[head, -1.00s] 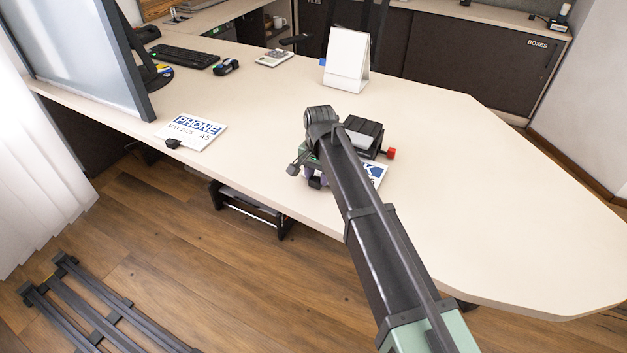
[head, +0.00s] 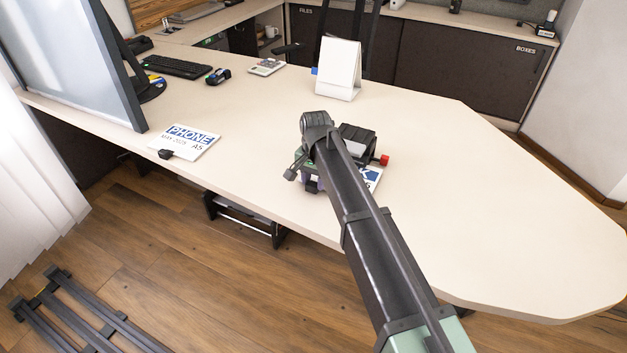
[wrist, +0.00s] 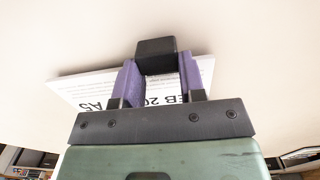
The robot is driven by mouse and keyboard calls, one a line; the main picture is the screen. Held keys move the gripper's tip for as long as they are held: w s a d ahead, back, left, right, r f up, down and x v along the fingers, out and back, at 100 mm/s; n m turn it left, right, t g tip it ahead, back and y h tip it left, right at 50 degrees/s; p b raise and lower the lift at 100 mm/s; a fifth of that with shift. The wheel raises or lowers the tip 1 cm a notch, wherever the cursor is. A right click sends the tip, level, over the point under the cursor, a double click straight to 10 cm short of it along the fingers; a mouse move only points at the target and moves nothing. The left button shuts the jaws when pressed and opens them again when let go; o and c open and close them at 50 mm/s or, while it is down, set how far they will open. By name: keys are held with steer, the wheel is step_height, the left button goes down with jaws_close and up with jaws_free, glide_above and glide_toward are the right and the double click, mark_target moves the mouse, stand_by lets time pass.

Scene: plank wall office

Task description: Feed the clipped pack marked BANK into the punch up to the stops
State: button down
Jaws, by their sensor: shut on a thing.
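The clipped pack is white with a blue band in the head view (head: 372,177); only a "K" of its big word shows beside my arm. In the wrist view the pack (wrist: 85,88) shows "FEB 20" and "A5" upside down. A black clip (wrist: 155,47) sits between the purple fingers of my gripper (wrist: 157,68), which is shut on it. The dark punch (head: 357,140), with a red knob (head: 384,160), stands on the desk just beyond the pack, partly behind my arm. Whether the pack's edge is in the punch's slot is hidden.
A second pack marked PHONE (head: 190,142), with a black clip, lies at the desk's near left edge. A white desk calendar (head: 338,70) stands behind the punch. A monitor (head: 75,60) and keyboard (head: 178,66) are at left. The desk (head: 490,200) is clear at right.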

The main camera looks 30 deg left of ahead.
steer(key=shift+w+a, duration=0.15)
steer(key=shift+a, duration=0.1)
stand_by(0.9)
steer(key=c, duration=0.6)
jaws_free()
steer(key=shift+r, duration=0.1)
steer(key=r+p, duration=1)
steer(key=p, duration=0.1)
steer(key=shift+w+r, duration=0.2)
steer(key=shift+r, duration=0.15)
